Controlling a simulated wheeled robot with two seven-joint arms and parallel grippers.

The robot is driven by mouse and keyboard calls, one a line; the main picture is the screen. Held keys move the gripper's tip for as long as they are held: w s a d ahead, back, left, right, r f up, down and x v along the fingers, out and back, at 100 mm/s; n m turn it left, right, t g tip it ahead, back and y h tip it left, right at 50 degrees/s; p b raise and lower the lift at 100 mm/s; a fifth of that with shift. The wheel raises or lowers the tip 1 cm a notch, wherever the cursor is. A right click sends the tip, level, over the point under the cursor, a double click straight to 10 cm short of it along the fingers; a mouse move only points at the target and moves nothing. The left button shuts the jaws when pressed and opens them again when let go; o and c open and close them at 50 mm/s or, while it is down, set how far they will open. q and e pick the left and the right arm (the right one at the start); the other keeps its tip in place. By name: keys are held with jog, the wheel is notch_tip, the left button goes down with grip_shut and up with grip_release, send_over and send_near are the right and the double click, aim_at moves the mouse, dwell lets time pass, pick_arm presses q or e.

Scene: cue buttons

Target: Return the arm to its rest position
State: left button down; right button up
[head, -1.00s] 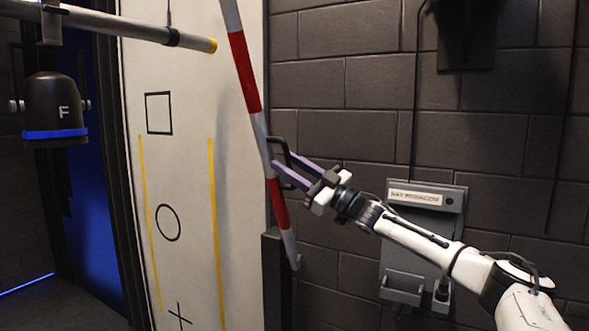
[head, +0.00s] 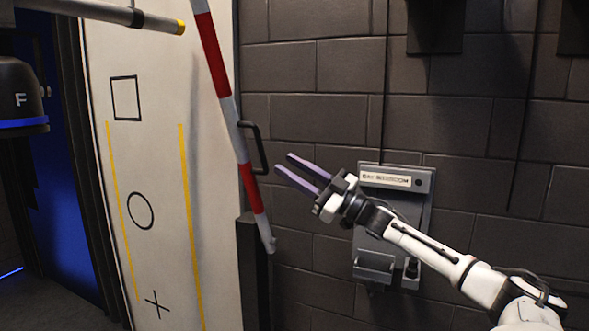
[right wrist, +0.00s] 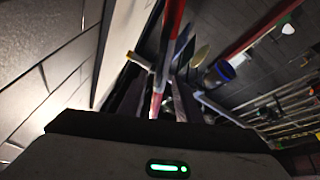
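My right gripper (head: 284,162) is in the middle of the head view, with its two purple fingers apart and nothing between them. It stands just right of the red-and-white striped pole (head: 231,110) and points at the pole's black handle (head: 256,148), with a gap between. The pole slants across the front of the pale panel (head: 160,60). In the right wrist view the striped pole (right wrist: 157,102) shows beyond and between the dark fingers. My right arm reaches in from the lower right. My left gripper is not in view.
A grey intercom box (head: 425,215) is on the dark block wall behind my right forearm. A yellow-tipped horizontal bar (head: 160,24) and a black device marked F (head: 20,95) are at the upper left. Open space lies between my gripper and the pole.

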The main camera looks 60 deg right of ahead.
jog(key=shift+s+f, duration=0.15)
jog(key=shift+s, duration=0.1)
dwell(0.4)
notch_tip(320, 180, down, 25)
jog(key=s+a+m+g+h, duration=0.2)
jog(key=a+m+g+h, duration=0.1)
jog(key=m+g+h, duration=0.15)
jog(key=s+a+f+g, duration=0.2)
jog(key=a+f, duration=0.3)
jog(key=f, duration=0.3)
jog(key=s+a+f+g, duration=0.2)
jog(key=a+f, duration=0.2)
jog(key=f, duration=0.4)
jog(key=s+a+f+g+y, duration=0.1)
jog(key=s+a+f, duration=0.2)
jog(key=a+f, duration=0.3)
jog(key=s+a+f+g+y, duration=0.1)
jog(key=s+a+f+g, duration=0.1)
jog(key=a+f, duration=0.5)
jog(key=s+a+g+y, duration=0.1)
jog(key=s+a, duration=0.2)
jog(key=a, duration=0.8)
jog(key=s+a+f+g+y, duration=0.1)
jog(key=s+a+g, duration=0.1)
jog(key=a, duration=0.9)
jog(key=shift+s+a+f, duration=0.25)
jog(key=shift+s+f, duration=0.05)
jog(key=shift+s, duration=0.4)
